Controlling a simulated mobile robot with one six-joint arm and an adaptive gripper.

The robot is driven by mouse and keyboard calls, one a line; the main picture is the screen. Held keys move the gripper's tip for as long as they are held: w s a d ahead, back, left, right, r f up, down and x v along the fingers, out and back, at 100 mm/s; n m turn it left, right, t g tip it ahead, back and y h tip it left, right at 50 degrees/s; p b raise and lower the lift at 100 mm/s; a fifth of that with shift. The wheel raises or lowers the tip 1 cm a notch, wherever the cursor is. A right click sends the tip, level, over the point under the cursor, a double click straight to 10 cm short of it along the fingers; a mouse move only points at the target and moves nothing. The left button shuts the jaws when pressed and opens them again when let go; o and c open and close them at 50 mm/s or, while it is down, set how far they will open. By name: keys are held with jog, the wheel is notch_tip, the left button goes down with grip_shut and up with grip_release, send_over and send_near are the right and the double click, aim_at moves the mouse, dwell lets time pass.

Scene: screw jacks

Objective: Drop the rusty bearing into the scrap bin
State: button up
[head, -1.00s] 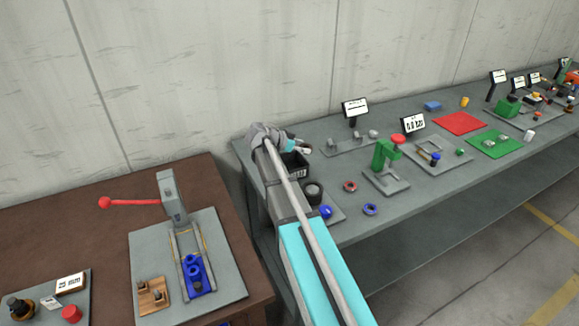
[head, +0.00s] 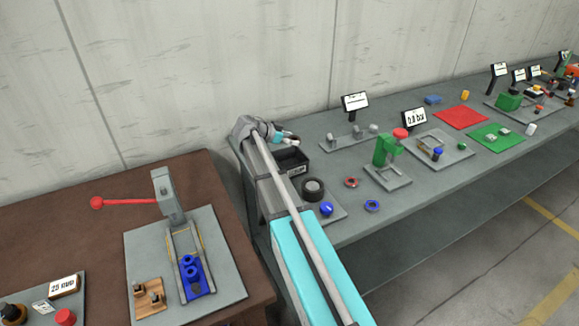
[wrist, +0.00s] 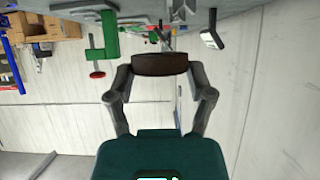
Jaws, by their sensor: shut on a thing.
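The rusty bearing (wrist: 160,64) is a dark brown ring, seen edge-on in the wrist view. My gripper (wrist: 161,71) is shut on it, one finger at each side. In the head view my gripper (head: 287,138) is at the back left of the grey bench, just above and behind a black open box in the picture. The bearing cannot be made out there. That box, with a small white label, looks like the scrap bin (head: 297,169). My arm hides its left part, and its inside is dark.
A dark round part (head: 313,188) and a blue knob (head: 326,209) stand in front of the bin. A green press (head: 385,153) and a sign (head: 355,101) are to the right. The wall is close behind. A brown table (head: 80,215) with a red-handled press is at left.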

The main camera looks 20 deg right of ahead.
jog(key=shift+f+b, duration=2.7)
jog(key=shift+f, duration=0.15)
jog(key=o, duration=1.2)
jog(key=shift+c, duration=0.2)
jog(key=shift+r, duration=0.15)
